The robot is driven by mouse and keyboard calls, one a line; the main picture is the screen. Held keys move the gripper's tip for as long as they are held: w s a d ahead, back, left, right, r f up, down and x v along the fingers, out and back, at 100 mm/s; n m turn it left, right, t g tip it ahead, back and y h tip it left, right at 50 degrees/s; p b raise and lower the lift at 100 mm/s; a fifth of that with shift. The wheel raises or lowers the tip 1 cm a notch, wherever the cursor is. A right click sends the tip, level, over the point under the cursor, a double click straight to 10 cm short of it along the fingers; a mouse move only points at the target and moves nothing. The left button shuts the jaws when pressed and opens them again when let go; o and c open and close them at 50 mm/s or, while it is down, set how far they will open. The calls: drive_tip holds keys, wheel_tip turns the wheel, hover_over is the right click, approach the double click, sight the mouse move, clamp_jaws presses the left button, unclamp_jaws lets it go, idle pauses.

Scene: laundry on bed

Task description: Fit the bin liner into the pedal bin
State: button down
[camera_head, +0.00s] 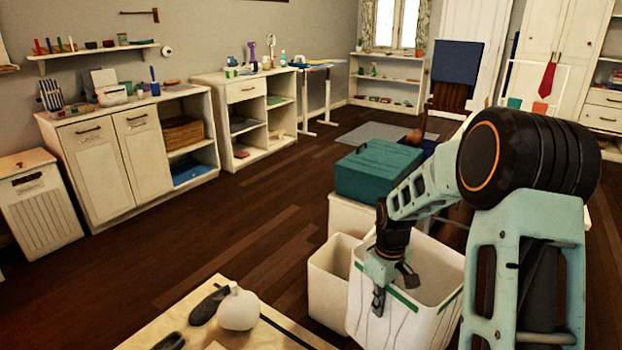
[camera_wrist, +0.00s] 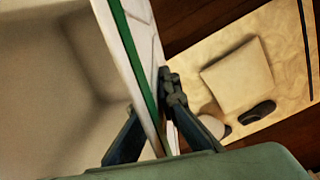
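The bin liner (camera_head: 365,318) is a white, open-topped shape with creased sides and a green band along its rim, at the lower centre of the head view. Its near wall and green band (camera_wrist: 134,56) run down between my fingers in the wrist view. My gripper (camera_head: 388,288) points down at its near rim in the head view. In the wrist view my gripper (camera_wrist: 148,98) has one finger on each side of the wall; I cannot tell whether they press on it. The pedal bin cannot be told apart from the liner; any bin inside is hidden.
A plain white open bin (camera_head: 328,290) stands directly left of the liner. A teal box (camera_head: 372,172) sits on a white stand behind. The wooden floor on the left is clear.

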drive_tip(key=s+a+r+m+p, duration=0.1)
drive_tip(key=s+r+m+p, duration=0.1)
drive_tip(key=r+p, duration=0.8)
drive_tip(key=s+a+r+m+p, duration=0.1)
drive_tip(key=s+r+m+p, duration=0.1)
drive_tip(key=r+p, duration=0.8)
drive_tip(key=s+a+r+m+p, duration=0.1)
drive_tip(key=s+r+m+p, duration=0.1)
drive_tip(key=r+p, duration=0.7)
wheel_tip(320, 180, up, 3)
drive_tip(key=shift+s+r+m+p, duration=0.15)
drive_tip(key=shift+m+p, duration=0.25)
drive_tip(key=shift+m, duration=0.4)
drive_tip(key=shift+a, duration=0.15)
